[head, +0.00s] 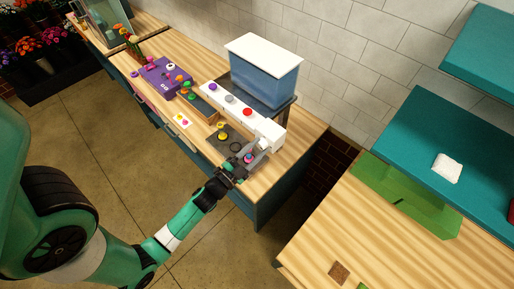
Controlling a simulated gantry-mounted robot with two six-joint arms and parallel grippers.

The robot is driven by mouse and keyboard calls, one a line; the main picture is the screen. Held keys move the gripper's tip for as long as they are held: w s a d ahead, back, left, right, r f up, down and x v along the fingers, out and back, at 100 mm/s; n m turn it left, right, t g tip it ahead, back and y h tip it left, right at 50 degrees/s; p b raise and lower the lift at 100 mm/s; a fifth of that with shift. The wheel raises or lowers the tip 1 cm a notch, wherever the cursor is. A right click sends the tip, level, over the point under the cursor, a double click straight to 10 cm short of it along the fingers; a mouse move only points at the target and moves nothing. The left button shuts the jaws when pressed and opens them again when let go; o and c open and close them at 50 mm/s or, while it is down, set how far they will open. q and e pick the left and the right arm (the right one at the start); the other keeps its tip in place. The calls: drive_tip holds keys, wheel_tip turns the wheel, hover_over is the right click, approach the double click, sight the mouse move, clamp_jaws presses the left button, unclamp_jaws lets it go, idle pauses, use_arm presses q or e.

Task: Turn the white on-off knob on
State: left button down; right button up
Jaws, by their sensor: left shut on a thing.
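A long white control panel (220,98) stands at the counter's back, with a purple knob (212,87), a grey-white knob (229,99) and a red knob (247,112) on it. A small white knob (264,143) shows at the panel's near right end. My left gripper (258,151) reaches up to that end, its jaws shut on what looks like this white knob. The fingers partly hide it, and its turn angle is too small to tell. My right gripper is out of view.
A blue tank (262,76) with a white lid stands behind the panel. A pink thing (249,158) sits close by my left gripper. A dark mat (226,136) with a yellow item and a purple box (165,76) lie left. A green tray (405,195) is on the right table.

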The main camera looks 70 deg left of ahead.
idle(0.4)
use_arm(q)
drive_tip(key=shift+c, duration=1.9)
unclamp_jaws()
drive_tip(key=v, duration=1.1)
drive_tip(key=shift+s+d, duration=0.15)
drive_tip(key=shift+s, duration=0.1)
